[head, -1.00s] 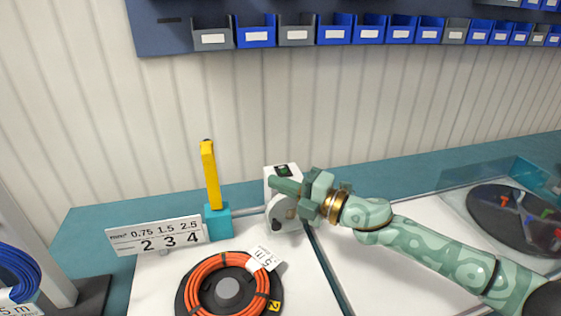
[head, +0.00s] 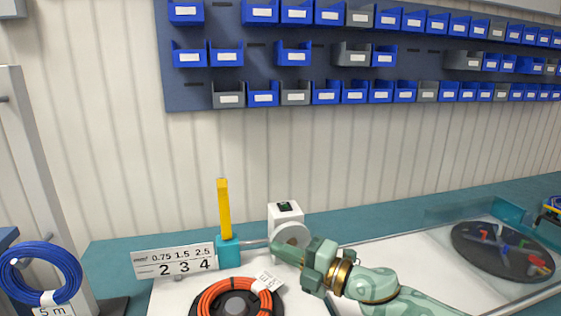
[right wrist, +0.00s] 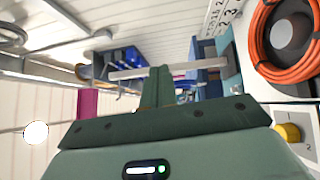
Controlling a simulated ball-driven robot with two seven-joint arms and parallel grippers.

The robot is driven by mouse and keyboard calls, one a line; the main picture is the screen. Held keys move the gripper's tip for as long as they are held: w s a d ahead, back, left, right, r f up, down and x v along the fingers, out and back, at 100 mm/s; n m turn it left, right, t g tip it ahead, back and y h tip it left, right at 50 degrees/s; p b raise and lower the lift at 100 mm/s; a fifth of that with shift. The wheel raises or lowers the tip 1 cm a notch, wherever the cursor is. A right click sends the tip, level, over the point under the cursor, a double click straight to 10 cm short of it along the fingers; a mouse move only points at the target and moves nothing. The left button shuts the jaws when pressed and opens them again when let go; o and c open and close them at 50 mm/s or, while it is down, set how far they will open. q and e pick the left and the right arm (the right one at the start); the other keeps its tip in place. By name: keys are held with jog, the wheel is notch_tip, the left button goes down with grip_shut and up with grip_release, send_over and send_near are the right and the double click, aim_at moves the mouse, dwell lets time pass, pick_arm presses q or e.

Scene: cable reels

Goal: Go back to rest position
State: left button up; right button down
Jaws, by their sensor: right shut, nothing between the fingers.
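My right gripper (head: 277,249) is at the end of the green patterned arm that comes in from the lower right. Its fingers are together and empty, in front of the white device with a round disc (head: 286,215) on the bench. In the right wrist view the closed fingers (right wrist: 158,88) point into the room, with nothing between them. The orange cable reel (head: 238,299) lies below and left of the gripper in the head view, apart from it. My left gripper is not in view.
A yellow lever on a teal block (head: 228,250) and a number sign (head: 175,261) stand left of the gripper. A blue cable coil (head: 68,268) hangs at far left. A dark round tray (head: 500,252) is at right. Blue and grey bins (head: 293,52) line the wall.

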jog(key=s+d+f+m+t+h, duration=0.3)
jog(key=s+d+f+m+h, duration=1.35)
jog(key=m, duration=0.35)
jog(key=s+d+f+m+g+h, duration=0.4)
jog(key=s+d+g, duration=0.3)
jog(key=s+d, duration=0.75)
jog(key=s+a+f+g+y, duration=0.1)
jog(key=s+a+f, duration=0.1)
jog(key=f, duration=0.7)
jog(key=s+a+f+g+y, duration=0.1)
jog(key=s+a+f, duration=0.15)
jog(key=f, duration=0.75)
jog(key=s+a+f+g+y, duration=0.1)
jog(key=s+a+f, duration=0.15)
jog(key=f, duration=0.65)
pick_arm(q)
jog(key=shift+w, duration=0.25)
pick_arm(e)
jog(key=s+f+m+g, duration=0.1)
jog(key=s+f, duration=0.5)
jog(key=s, duration=0.4)
jog(key=s+f+m+g+y, duration=0.1)
jog(key=s+f, duration=0.6)
jog(key=s, duration=0.3)
jog(key=shift+d+m, duration=0.3)
jog(key=shift+m, duration=0.1)
